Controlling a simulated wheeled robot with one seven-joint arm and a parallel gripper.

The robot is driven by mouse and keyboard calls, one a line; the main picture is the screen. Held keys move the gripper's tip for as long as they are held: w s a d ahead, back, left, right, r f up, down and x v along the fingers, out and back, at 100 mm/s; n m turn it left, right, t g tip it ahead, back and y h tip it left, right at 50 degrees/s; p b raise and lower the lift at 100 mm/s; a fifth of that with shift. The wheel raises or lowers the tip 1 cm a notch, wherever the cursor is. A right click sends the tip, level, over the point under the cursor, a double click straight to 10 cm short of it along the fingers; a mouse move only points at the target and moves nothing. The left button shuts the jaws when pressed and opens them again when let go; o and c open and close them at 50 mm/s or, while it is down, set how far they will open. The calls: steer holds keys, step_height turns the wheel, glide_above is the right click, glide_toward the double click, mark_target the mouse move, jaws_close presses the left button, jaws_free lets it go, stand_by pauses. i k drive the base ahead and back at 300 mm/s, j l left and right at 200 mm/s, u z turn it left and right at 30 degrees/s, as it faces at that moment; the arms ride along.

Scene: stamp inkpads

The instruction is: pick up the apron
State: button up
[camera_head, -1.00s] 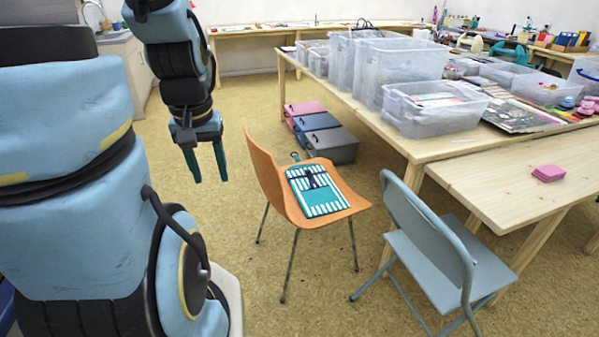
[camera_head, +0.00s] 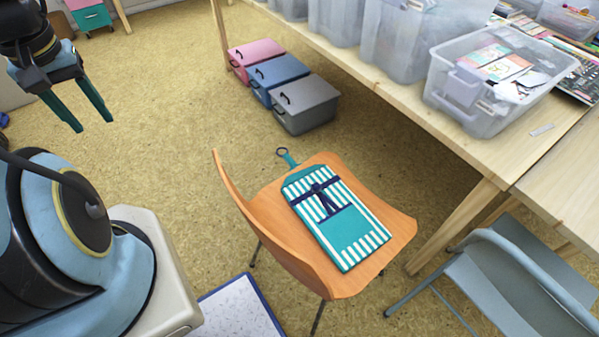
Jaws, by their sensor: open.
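The apron (camera_head: 345,235) is folded flat, teal with white stripes and a dark tie across it. It lies on the seat of an orange chair (camera_head: 395,226). A teal loop of it reaches past the seat's far edge. My gripper (camera_head: 94,126) is at the upper left, above the floor and well to the left of the chair. Its two teal fingers point down, stand apart and hold nothing.
The chair's backrest stands on its left side, facing my arm. A blue-grey folding chair (camera_head: 485,290) is at the lower right. A wooden table (camera_head: 440,115) holds clear bins. Pink, blue and grey boxes (camera_head: 305,103) sit on the floor. Open floor lies left of the chair.

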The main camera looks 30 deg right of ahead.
mark_target(347, 231)
steer(key=i+z, duration=0.1)
steer(key=i, duration=0.8)
steer(key=i+j+z, duration=0.1)
steer(key=i, duration=0.8)
steer(key=i+z, duration=0.25)
steer(key=z, duration=0.2)
steer(key=i+j+z, duration=0.15)
steer(key=z, duration=0.3)
steer(key=i+j+z, duration=0.2)
steer(key=z, duration=0.25)
steer(key=i+z, duration=0.1)
steer(key=z, duration=1.15)
